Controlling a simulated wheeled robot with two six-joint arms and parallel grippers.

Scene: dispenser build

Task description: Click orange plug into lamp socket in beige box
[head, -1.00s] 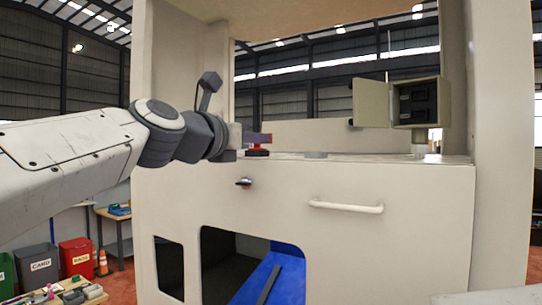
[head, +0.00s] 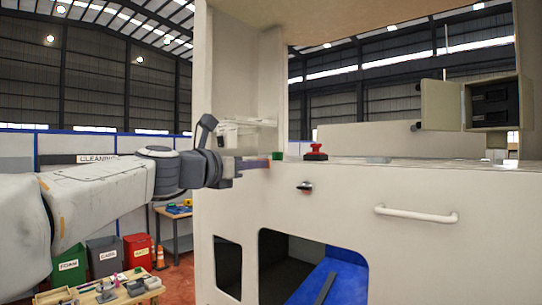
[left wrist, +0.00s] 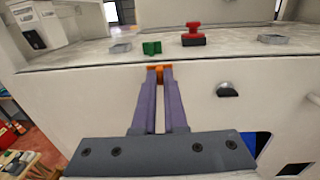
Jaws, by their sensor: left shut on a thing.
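My left gripper (head: 266,164) is shut on the small orange plug (left wrist: 158,69), which shows between the two purple fingertips in the left wrist view. In the head view it is at the front edge of the pale counter, just left of and below the green block. The beige box (head: 495,79) is at the far right of the head view, with its door (head: 441,105) open to the left. Dark sockets (head: 490,93) show inside it; I cannot tell which is the lamp socket. My right gripper is not in view.
On the pale counter (left wrist: 98,55) stand a green block (left wrist: 151,48), a red knob-like piece (left wrist: 193,37) and grey pads (left wrist: 121,48). A white handle (head: 416,215) and a dark knob (head: 304,187) stick out of the front panel. A tall post stands behind at left.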

